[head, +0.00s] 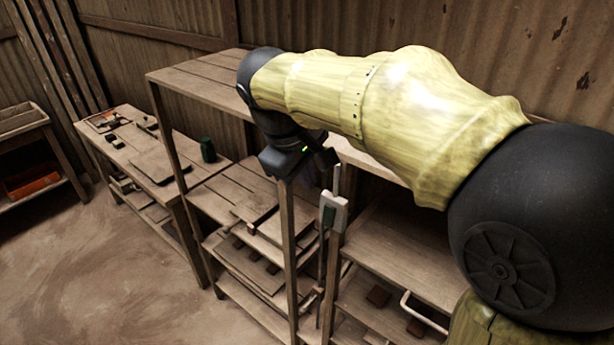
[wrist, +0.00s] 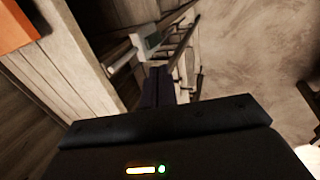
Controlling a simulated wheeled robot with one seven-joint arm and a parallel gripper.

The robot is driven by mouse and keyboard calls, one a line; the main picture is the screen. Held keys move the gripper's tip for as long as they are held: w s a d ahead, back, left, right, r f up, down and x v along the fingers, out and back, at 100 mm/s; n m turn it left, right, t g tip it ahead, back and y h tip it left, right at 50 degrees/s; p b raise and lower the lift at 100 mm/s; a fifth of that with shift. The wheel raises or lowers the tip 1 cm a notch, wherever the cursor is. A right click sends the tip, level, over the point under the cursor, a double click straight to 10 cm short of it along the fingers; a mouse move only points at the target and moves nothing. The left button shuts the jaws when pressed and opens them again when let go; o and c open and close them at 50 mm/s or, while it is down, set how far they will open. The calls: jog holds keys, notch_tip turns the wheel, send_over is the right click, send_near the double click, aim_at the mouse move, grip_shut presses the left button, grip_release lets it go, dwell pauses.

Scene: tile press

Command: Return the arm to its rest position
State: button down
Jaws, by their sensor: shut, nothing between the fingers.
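My arm stretches from the right side of the head view toward the middle, with pale yellow wood-like covers and black joints. My gripper hangs at its far end in front of the shelving, partly hidden by the dark wrist. In the wrist view my gripper (wrist: 158,85) shows as two dark fingers held together, with nothing between them. A light grey-green box (head: 333,212) on a shelf post is close to the gripper in the head view. The box also shows just beyond the fingers in the wrist view (wrist: 152,42). I cannot tell the exact gap.
Wooden shelving (head: 205,72) with posts stands below and around the arm. A workbench (head: 117,140) with small tools and a dark green cylinder (head: 208,150) is at left. A white bar handle (head: 424,311) is at lower right. The floor (head: 95,265) at left is clear.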

jog(key=s+d+f+m+b, duration=0.1)
jog(key=s+d+f+m, duration=0.2)
jog(key=d+f, duration=0.3)
jog(key=s+d+f+m+y+b, duration=0.1)
jog(key=s+d+f+m, duration=0.2)
jog(key=d+f, duration=0.3)
jog(key=s+d+f+m+y+b, duration=0.1)
jog(key=s+d+f+m, duration=0.2)
jog(key=f, duration=1)
jog(key=d+m, duration=0.2)
jog(key=shift+s+d+g, duration=0.3)
jog(key=shift+d+g, duration=0.1)
